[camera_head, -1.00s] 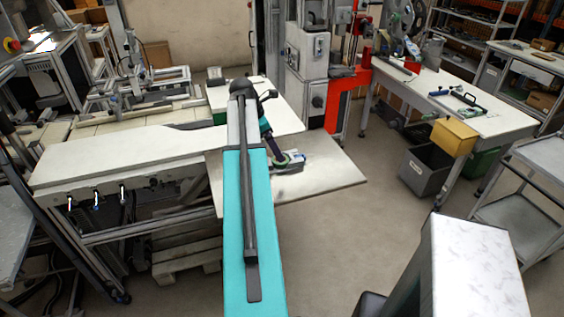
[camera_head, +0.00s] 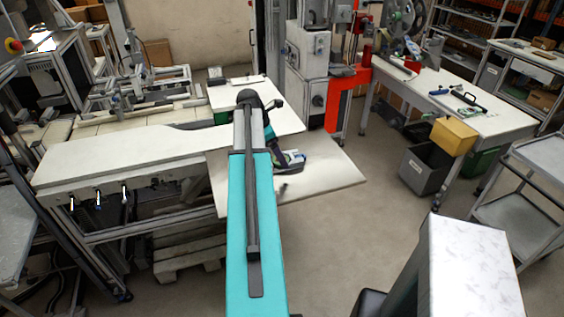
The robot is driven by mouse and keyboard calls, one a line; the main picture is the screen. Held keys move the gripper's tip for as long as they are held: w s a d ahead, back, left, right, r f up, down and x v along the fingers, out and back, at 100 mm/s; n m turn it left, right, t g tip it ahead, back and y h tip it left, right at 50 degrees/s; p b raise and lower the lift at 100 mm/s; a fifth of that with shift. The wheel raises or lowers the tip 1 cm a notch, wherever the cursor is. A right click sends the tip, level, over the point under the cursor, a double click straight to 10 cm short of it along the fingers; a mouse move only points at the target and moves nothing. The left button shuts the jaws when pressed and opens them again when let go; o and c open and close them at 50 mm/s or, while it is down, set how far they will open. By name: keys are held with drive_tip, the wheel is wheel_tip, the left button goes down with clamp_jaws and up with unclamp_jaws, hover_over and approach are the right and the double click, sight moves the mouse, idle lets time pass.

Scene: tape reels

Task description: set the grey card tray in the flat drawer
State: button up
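My gripper (camera_head: 284,183) is beyond my teal arm, low over the pale flat drawer (camera_head: 335,174), which stands out below the white worktop. Its body, with a light label, shows to the right of the arm. A small dark piece shows just below the gripper body, over the drawer's surface. I cannot tell whether it is a finger or a separate thing. I cannot make out the grey card tray; my arm hides part of the drawer. The finger gap is too small to tell open from shut.
The white worktop (camera_head: 130,150) lies left of my arm, above the drawer. An orange-red machine frame (camera_head: 340,95) stands behind it. At right are a white bench (camera_head: 470,110), a yellow bin (camera_head: 453,136), a grey bin (camera_head: 424,168) and a metal cart (camera_head: 525,195). The floor between is clear.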

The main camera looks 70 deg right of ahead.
drive_tip(key=shift+p+x, duration=0.6)
drive_tip(key=shift+x, duration=1.1)
drive_tip(key=c, duration=1.3)
drive_tip(key=shift+r, duration=0.2)
drive_tip(key=shift+r+b, duration=0.95)
drive_tip(key=shift+r, duration=0.5)
drive_tip(key=shift+s+r, duration=0.1)
drive_tip(key=shift+s, duration=0.1)
drive_tip(key=s+a+b, duration=0.1)
drive_tip(key=s, duration=0.4)
drive_tip(key=s+a+r+b, duration=0.1)
drive_tip(key=s+b, duration=0.1)
drive_tip(key=s, duration=0.3)
drive_tip(key=s+a+b, duration=0.1)
drive_tip(key=s+a, duration=0.1)
drive_tip(key=s, duration=0.3)
drive_tip(key=shift+a+r+b, duration=0.1)
drive_tip(key=shift+r+b, duration=0.2)
drive_tip(key=shift+b, duration=0.1)
